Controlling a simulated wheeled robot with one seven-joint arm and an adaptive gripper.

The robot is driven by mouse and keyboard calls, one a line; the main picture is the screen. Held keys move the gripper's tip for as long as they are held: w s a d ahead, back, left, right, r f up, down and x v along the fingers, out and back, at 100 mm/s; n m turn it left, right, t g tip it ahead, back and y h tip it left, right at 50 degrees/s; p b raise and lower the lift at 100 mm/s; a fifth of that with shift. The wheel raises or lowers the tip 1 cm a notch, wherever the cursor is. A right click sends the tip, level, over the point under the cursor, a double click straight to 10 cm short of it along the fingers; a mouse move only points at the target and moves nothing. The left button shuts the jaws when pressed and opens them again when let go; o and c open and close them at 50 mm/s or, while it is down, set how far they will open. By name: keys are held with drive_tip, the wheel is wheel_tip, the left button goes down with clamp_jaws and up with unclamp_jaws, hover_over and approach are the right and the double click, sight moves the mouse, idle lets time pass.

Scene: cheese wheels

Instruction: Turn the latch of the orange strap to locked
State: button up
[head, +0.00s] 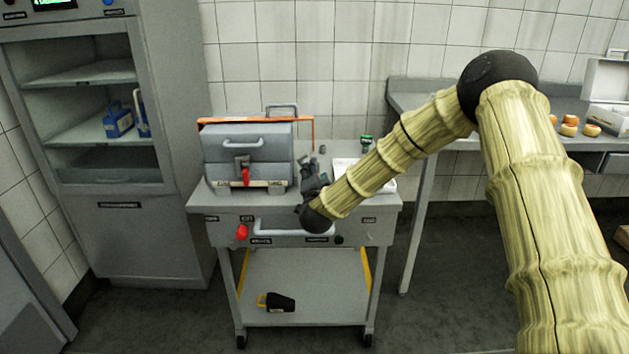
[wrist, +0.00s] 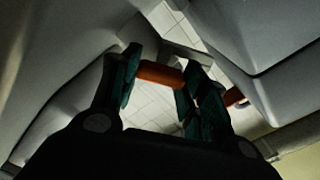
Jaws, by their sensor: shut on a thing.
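The orange strap (head: 305,119) runs behind and over the top of a grey lidded machine (head: 220,143) on a cart and bends down at its right side. My gripper (head: 311,180) is at the machine's right side, low, just above the cart top. In the wrist view my gripper (wrist: 162,85) has its two dark green fingers closed on the ends of a short orange bar (wrist: 160,74), which looks like the orange strap's latch. In the head view the gripper and arm hide this latch. How far the latch is turned cannot be told.
A red latch (head: 245,175) hangs on the machine's front; a red piece also shows in the wrist view (wrist: 234,97). A white tray (head: 344,166) lies right of my gripper. The cart front has a red knob (head: 242,232) and a handle (head: 290,232).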

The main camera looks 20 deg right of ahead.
drive_tip(key=m+b, duration=0.1)
drive_tip(key=m, duration=0.1)
drive_tip(key=shift+d+f+m+b, duration=0.1)
drive_tip(key=shift+f+m+b, duration=0.15)
drive_tip(key=shift+m+b, duration=0.15)
drive_tip(key=shift+r, duration=0.2)
drive_tip(key=shift+c, duration=0.2)
drive_tip(key=shift+f, duration=0.1)
idle(0.4)
drive_tip(key=o, duration=1)
drive_tip(key=shift+d, duration=0.15)
drive_tip(key=shift+o, duration=0.2)
drive_tip(key=shift+a, duration=0.2)
drive_tip(key=shift+s, duration=0.1)
drive_tip(key=v, duration=1.2)
